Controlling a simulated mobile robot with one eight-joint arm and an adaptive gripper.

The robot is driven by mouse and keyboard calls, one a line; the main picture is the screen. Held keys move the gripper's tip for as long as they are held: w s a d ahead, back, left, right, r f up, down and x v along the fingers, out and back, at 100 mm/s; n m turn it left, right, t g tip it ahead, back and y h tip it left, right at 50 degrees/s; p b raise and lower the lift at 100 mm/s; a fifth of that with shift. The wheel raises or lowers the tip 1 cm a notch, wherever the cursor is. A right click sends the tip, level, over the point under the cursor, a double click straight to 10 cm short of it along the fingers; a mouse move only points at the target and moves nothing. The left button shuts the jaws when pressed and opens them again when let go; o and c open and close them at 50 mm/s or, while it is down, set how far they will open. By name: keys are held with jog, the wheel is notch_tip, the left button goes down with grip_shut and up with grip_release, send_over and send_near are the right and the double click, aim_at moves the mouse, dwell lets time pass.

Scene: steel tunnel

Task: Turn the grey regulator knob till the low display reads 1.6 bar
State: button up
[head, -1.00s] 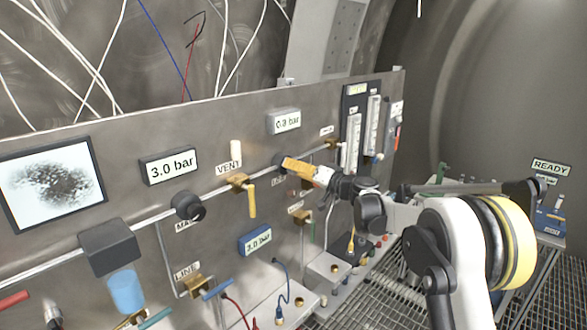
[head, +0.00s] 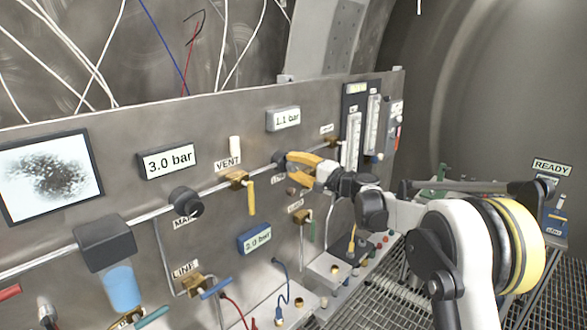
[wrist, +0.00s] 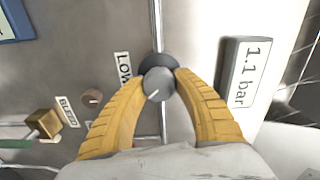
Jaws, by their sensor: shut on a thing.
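The grey regulator knob (wrist: 158,84) is on the steel panel beside the LOW label (wrist: 123,67); a pale pointer line shows on its face. My gripper (wrist: 160,88) has its two yellow fingers shut on the knob, one on each side. In the head view my gripper (head: 287,161) reaches the panel from the right, and its fingers partly hide the knob (head: 278,157). The low display (head: 286,119) above it reads 1.1 bar, and it reads the same in the wrist view (wrist: 246,76).
Another display (head: 168,162) reads 3.0 bar, above a dark MAIN knob (head: 187,202). A blue-framed display (head: 255,239) reads 2.0 bar. A yellow-handled VENT valve (head: 240,182) lies left of my gripper.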

jog(key=m, duration=0.3)
jog(key=shift+m+b, duration=0.3)
jog(key=shift+m, duration=1.9)
jog(key=o, duration=1.2)
jog(key=v, duration=1.2)
